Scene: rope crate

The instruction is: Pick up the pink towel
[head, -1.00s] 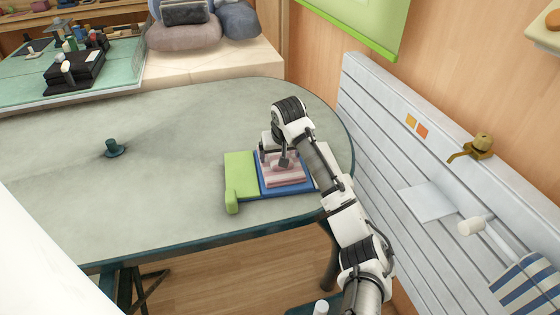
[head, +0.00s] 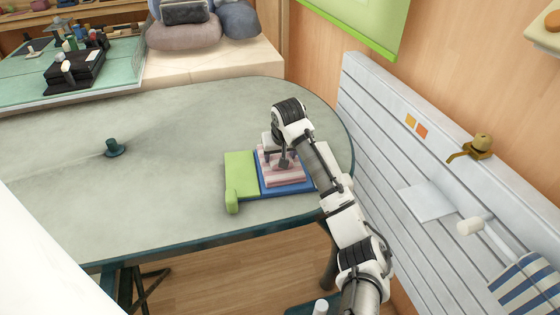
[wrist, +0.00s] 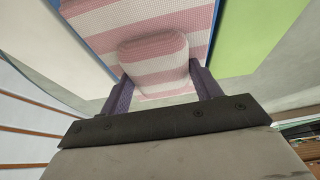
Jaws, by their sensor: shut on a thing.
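The pink towel (head: 284,172) is pink and white striped and lies folded on a blue cloth (head: 285,190) at the right of the table. My gripper (head: 276,158) is over the towel from above. In the wrist view, the two fingers of my gripper (wrist: 160,90) are on either side of a bunched, raised part of the towel (wrist: 155,58), shut on it. The rest of the towel stays flat beneath. The arm hides part of the towel's right side in the head view.
A green cloth (head: 241,175) lies just left of the blue one. A small dark green knob-like object (head: 114,148) stands on the table (head: 170,195) further left. A slatted white panel (head: 400,150) is along the right wall. The table's middle is clear.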

